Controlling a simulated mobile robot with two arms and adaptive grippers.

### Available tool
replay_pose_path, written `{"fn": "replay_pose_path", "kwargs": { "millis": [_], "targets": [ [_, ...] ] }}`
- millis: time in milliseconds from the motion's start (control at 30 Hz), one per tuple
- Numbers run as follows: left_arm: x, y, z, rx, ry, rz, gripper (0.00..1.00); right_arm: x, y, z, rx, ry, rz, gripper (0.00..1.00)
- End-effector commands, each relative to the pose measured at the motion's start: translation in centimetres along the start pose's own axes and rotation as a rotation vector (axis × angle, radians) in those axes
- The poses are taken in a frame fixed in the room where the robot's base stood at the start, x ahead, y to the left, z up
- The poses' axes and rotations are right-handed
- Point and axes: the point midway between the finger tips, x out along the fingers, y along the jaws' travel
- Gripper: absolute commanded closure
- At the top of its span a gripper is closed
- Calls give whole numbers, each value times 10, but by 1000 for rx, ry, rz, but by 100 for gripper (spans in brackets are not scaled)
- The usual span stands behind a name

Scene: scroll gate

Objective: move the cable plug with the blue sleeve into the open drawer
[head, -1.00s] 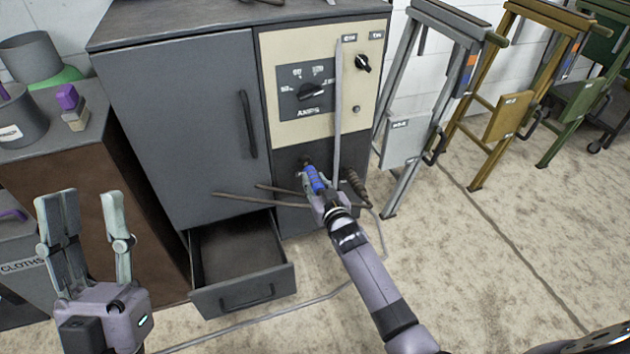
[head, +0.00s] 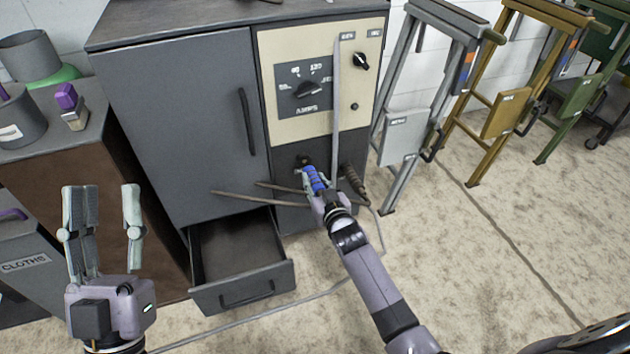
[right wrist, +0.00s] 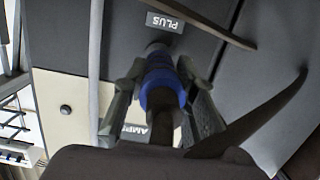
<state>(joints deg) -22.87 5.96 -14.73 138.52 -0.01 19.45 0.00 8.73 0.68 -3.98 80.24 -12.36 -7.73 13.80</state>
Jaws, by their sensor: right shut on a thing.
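The cable plug with the blue sleeve (head: 315,178) is at the dark lower panel of the welding cabinet. My right gripper (head: 318,188) is shut on it; in the right wrist view the blue sleeve (right wrist: 162,85) sits between the two fingers. The plug's tip meets the panel near the PLUS label (right wrist: 165,22); I cannot tell how deep it sits in the socket. The open drawer (head: 245,292) is below and left of the plug and looks empty. My left gripper (head: 104,195) is open and empty, left of the drawer.
A second, dark-sleeved plug (head: 354,184) is just right of my right gripper. Brown rods (head: 240,198) stick out above the drawer. A grey cable (head: 290,308) runs over the floor in front of the drawer. Metal stands (head: 405,130) are at the right.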

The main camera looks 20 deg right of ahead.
Motion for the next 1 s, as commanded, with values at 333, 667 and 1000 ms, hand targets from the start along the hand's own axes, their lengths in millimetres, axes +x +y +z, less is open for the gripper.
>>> {"fn": "replay_pose_path", "kwargs": {
  "millis": [333, 667, 1000],
  "targets": [
    [-1, -1, 13, 1, -73, -3, 60, -4, 0, -1, 0, 2, 0, 100],
    [-3, -2, 25, 3, -140, -5, 60, -7, 0, -1, 0, 3, 0, 100],
    [-3, -3, 36, 6, -199, -7, 60, -11, 0, 0, 0, 2, 0, 100]
  ]
}}
